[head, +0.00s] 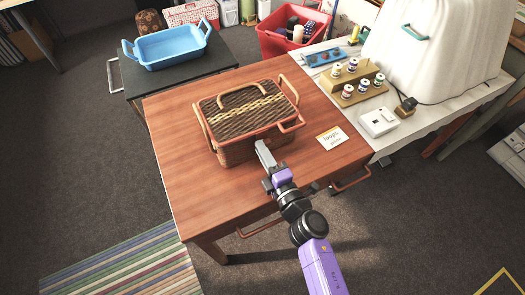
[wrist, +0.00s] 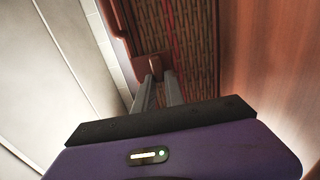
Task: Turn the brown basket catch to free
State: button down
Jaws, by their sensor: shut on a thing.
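The brown wicker basket (head: 232,152) stands on the wooden table with its lid down. The lid (head: 225,108) has a pale woven stripe and a reddish rim. My gripper (head: 262,146) reaches the basket's near side, just below the lid rim. In the wrist view, the fingers of my gripper (wrist: 160,82) are close together on the small reddish-brown catch (wrist: 160,64) at the basket's woven wall (wrist: 190,35). The fingers cover part of the catch, and its turn angle is hard to tell. In the head view my gripper hides the catch.
A white card (head: 330,138) lies on the wooden table (head: 185,190) right of the basket. A side table at right holds a thread rack (head: 360,82), a white box (head: 378,122) and a covered machine (head: 435,45). A blue tub (head: 170,48) stands behind. The table's left part is clear.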

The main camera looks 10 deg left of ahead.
dwell(0.4)
jog(key=c, duration=1.4)
grip_release()
jog(key=p+v, duration=0.1)
jog(key=v, duration=0.6)
jog(key=shift+s+d, duration=0.25)
jog(key=shift+s, duration=0.1)
